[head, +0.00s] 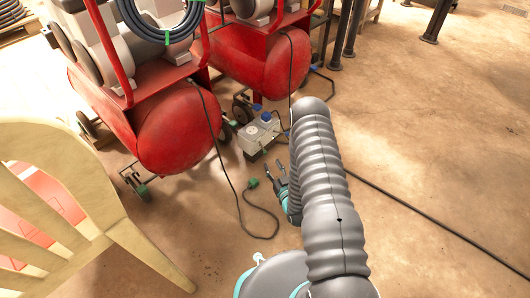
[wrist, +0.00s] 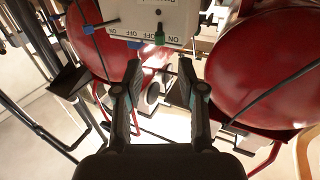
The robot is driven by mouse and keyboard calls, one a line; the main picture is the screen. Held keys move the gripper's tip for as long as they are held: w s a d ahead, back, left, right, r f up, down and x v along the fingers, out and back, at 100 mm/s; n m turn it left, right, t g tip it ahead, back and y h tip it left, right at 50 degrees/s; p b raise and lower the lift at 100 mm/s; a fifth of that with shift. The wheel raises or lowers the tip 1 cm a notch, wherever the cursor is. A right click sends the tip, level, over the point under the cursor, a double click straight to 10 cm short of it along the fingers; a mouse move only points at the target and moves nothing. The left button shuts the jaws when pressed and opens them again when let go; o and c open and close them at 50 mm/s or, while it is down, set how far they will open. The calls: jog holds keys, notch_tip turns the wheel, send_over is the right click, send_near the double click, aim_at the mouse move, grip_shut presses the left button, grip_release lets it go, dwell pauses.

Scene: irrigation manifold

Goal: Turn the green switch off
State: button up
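The green switch (wrist: 160,34) shows in the wrist view on the face of a pale switch box (wrist: 170,14). Inverted ON and OFF lettering shows on that face; I cannot tell the switch's setting. In the head view the box (head: 255,137) sits low in front of the red tanks. My gripper (wrist: 160,68) is open and empty, its two dark fingers spread below the green switch in the wrist view, apart from it. In the head view my gripper (head: 274,164) is just below the box, partly hidden by my arm.
Blue parts (wrist: 135,44) are beside the green switch. Red compressor tanks (head: 181,128) stand behind and left of the box. A dark cable with a green plug (head: 253,183) lies on the floor. A cream plastic chair (head: 75,170) is at left. Floor at right is mostly clear.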

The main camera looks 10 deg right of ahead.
aim_at(266, 153)
jog(key=w, duration=0.3)
jog(key=w+a, duration=0.1)
jog(key=w, duration=0.4)
jog(key=shift+w+a+b, duration=0.3)
jog(key=shift+w+b, duration=0.05)
grip_shut()
